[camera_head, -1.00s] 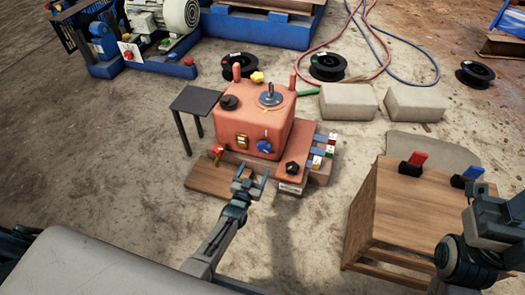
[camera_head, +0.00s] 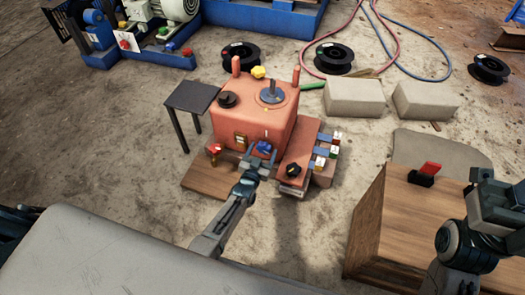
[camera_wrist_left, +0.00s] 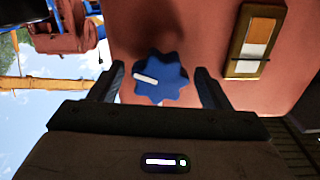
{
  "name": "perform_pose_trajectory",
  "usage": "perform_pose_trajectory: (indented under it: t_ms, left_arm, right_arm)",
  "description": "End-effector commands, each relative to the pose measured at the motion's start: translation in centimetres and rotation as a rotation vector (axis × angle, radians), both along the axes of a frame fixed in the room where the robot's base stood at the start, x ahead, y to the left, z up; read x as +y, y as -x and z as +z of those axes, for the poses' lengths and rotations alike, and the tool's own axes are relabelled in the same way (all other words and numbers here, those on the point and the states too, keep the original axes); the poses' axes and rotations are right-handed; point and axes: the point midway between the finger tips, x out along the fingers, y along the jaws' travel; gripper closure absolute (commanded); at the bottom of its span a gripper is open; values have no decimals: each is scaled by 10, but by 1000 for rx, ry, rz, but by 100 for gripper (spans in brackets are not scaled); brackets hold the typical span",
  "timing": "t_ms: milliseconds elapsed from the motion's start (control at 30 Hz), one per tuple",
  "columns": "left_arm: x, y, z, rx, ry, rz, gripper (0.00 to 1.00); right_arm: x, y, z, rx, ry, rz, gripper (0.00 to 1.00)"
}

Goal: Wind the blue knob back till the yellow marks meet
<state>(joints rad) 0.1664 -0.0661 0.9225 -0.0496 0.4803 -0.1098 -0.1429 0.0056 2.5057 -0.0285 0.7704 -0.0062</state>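The blue knob (camera_head: 264,147) is on the front face of the orange-red machine box (camera_head: 235,124). In the left wrist view the knob (camera_wrist_left: 161,78) is star-shaped with a white or pale bar pointing left and slightly up. My left gripper (camera_head: 262,157) is open, its fingers on either side of the knob with gaps showing; I cannot tell whether they touch it. A small yellow-orange mark shows on the box just above the knob (camera_head: 267,137), too small to read.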

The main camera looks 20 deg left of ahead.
Motion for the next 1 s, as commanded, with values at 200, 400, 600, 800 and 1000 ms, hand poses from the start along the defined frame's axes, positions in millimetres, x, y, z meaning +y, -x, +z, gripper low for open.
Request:
perform_pose_trajectory:
  t_ms: [200, 400, 600, 800, 1000]
  left_arm:
    - [0, 0, 0, 0, 0, 0, 71]
    - [0, 0, 0, 0, 9, 0, 71]
    - [0, 0, 0, 2, 72, 0, 71]
    - [-1, 0, 1, 7, 208, 0, 71]
    - [-2, 0, 0, 14, 394, 0, 71]
  right_arm:
    - [0, 0, 0, 1, -1, 0, 64]
    - [0, 0, 0, 2, -1, 1, 64]
    - [0, -1, 1, 3, -2, 1, 64]
    - [0, -1, 3, 3, -3, 2, 64]
    - [-1, -1, 4, 4, -1, 4, 64]
